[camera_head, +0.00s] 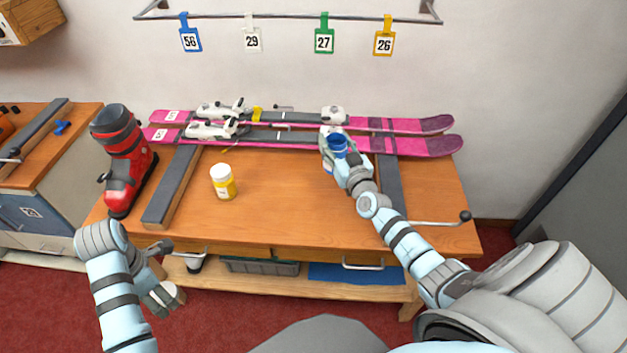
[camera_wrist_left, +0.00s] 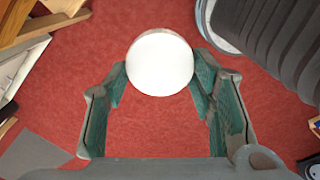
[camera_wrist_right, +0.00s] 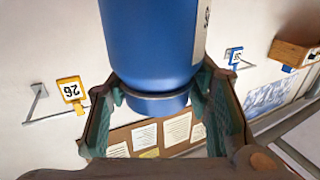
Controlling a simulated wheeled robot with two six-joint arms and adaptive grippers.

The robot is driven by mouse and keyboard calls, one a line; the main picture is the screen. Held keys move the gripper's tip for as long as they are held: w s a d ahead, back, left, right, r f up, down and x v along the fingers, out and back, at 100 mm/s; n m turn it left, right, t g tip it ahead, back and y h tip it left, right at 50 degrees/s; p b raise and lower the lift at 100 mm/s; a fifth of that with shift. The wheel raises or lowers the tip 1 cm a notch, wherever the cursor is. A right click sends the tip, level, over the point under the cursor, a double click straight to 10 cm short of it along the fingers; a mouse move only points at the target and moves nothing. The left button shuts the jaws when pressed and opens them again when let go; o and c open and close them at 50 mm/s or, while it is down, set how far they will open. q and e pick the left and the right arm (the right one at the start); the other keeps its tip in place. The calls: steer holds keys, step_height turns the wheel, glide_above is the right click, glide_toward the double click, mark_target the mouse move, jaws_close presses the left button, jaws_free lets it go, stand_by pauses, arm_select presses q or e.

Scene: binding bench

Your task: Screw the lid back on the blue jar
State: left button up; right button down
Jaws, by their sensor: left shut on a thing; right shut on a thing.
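The blue jar (camera_head: 338,142) is at the back right of the bench in the head view, in front of the skis. My right gripper (camera_head: 333,156) is shut on it. In the right wrist view the blue jar (camera_wrist_right: 152,45) sits between the fingers, part of a pale label at its edge. Its top looks lidless in the head view. My left gripper (camera_head: 170,299) is shut on a round white lid (camera_wrist_left: 160,62), in front of the bench and below its top, over the red floor. The lid shows only partly in the head view.
A white-lidded jar with a yellow label (camera_head: 223,182) stands on the bench (camera_head: 285,205). A red ski boot (camera_head: 125,160) stands at its left end. Pink skis (camera_head: 420,146) lie along the back. A crank handle (camera_head: 440,222) juts out front right. The middle bench top is mostly clear.

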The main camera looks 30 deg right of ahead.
step_height(320, 180, down, 10)
steer(key=b, duration=0.9)
steer(key=shift+w+d+r, duration=0.1)
step_height(320, 180, down, 5)
steer(key=b, duration=0.4)
steer(key=shift+r+b, duration=0.15)
steer(key=shift+b, duration=0.2)
steer(key=shift+r, duration=0.2)
steer(key=shift+f, duration=0.15)
steer(key=c, duration=1.1)
jaws_free()
steer(key=shift+o, duration=1.4)
